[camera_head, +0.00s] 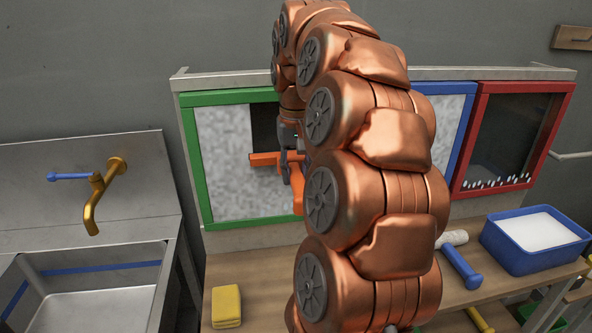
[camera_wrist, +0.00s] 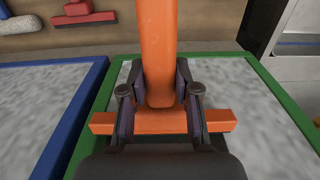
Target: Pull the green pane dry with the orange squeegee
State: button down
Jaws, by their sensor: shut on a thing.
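The green pane (camera_head: 222,150) is upright in a green frame (camera_head: 191,150) and covered in a mottled whitish film. A dark, clear patch (camera_head: 263,124) shows at its top, above the orange squeegee (camera_head: 264,159). My gripper (camera_head: 290,152) is shut on the squeegee's handle, in front of the pane; my arm hides the pane's right part. In the wrist view, the two fingers of my gripper (camera_wrist: 160,95) clasp the orange handle (camera_wrist: 157,35). The crossbar (camera_wrist: 160,123) lies across the filmed pane; I cannot tell whether its whole edge touches.
A blue-framed pane (camera_head: 447,120) and a red-framed pane (camera_head: 510,135) with white foam stand to the right. The bench holds a yellow sponge (camera_head: 226,306), a blue-handled tool (camera_head: 461,268) and a blue tub (camera_head: 535,262). A sink (camera_head: 95,300) with a brass tap (camera_head: 101,195) is left.

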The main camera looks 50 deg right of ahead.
notch_tip(320, 180, down, 17)
jog(key=b, duration=1)
dwell(1.4)
jog(key=s+a+b, duration=0.2)
jog(key=s+a, duration=0.2)
jog(key=s, duration=0.1)
jog(key=shift+s+a, duration=0.15)
jog(key=shift+s, duration=0.1)
dwell(0.6)
